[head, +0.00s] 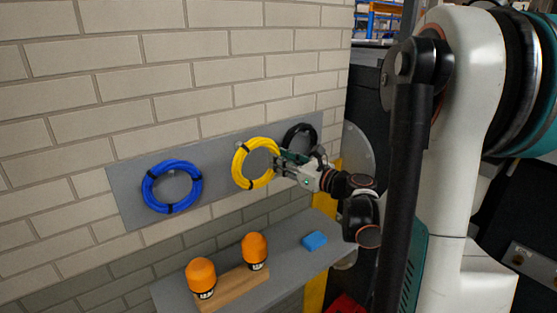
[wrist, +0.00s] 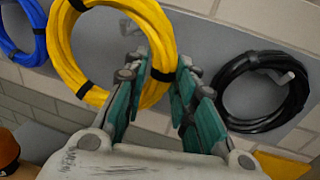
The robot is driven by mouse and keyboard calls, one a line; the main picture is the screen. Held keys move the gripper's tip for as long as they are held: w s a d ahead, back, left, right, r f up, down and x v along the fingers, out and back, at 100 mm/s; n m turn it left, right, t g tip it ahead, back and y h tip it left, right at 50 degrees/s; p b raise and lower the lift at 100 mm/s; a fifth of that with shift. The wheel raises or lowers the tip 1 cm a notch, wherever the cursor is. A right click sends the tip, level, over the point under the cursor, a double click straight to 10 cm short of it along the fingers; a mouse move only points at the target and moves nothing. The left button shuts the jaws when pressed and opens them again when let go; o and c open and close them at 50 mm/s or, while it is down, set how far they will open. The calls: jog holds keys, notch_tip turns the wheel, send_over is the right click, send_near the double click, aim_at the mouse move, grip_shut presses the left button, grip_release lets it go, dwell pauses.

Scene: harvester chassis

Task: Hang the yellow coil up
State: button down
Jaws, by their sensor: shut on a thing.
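The yellow coil (head: 240,167) is upright in front of the grey wall panel (head: 130,205), between a blue coil and a black coil. Black ties bind it. My gripper (head: 279,162) is at its right side. In the wrist view, the teal fingers (wrist: 169,92) are shut on the lower right part of the yellow coil (wrist: 68,45), one finger on each side of the strand. A small grey peg-like piece (wrist: 130,27) shows through the coil's opening. I cannot tell whether the coil rests on it.
The blue coil (head: 146,187) hangs at the panel's left. The black coil (head: 289,135) hangs close to my gripper on the right, with a grey hook (wrist: 287,77) inside it. Below, a grey shelf (head: 285,262) holds two orange-capped items (head: 201,272) (head: 255,247) on a wooden block and a blue block (head: 314,241).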

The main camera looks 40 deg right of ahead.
jog(key=v, duration=0.2)
jog(key=a+v, duration=0.1)
jog(key=v, duration=0.1)
jog(key=shift+s+d, duration=0.1)
dwell(0.4)
